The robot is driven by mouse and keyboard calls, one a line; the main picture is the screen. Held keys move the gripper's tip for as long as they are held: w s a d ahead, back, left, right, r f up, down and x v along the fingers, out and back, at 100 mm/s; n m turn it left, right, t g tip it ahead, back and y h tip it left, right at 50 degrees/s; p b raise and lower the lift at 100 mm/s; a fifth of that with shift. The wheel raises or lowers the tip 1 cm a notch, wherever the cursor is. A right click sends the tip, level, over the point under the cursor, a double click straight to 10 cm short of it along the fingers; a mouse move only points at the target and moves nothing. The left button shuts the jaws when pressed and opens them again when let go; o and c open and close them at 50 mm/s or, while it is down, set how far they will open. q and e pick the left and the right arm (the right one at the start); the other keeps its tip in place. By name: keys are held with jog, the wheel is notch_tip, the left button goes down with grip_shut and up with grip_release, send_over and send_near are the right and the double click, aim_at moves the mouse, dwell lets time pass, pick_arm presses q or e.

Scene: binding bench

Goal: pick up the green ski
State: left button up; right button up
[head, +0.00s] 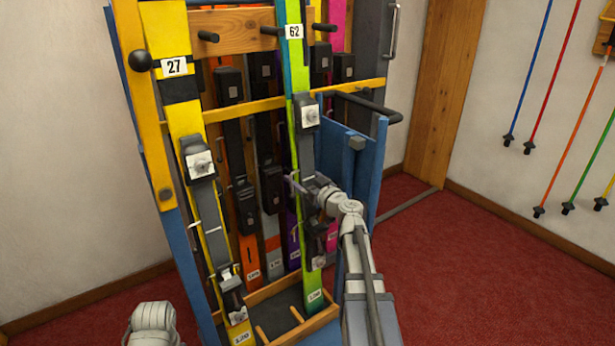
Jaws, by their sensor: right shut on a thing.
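The green ski (299,77) stands upright at the front of the rack, with a white label reading 62 and a blue edge. Its lower end (313,280) is at the rack's wooden bottom tray (262,293); I cannot tell whether it rests there. My right gripper (297,183) is shut on the green ski at its middle, between its binding parts. The fingers are partly hidden against the ski. Of my left arm only a rounded part shows at the bottom left; its gripper is out of view.
A yellow ski (183,116) labelled 27 stands left of the green ski. More skis stand behind a yellow crossbar (246,109). A blue panel (370,160) and a dark bar (365,104) are close on the right. Red carpet (465,270) is clear at right.

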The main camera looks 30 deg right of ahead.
aim_at(301, 121)
grip_shut()
jog(key=shift+r, duration=0.15)
dwell(0.4)
notch_tip(301, 121, up, 18)
jog(key=p, duration=1.8)
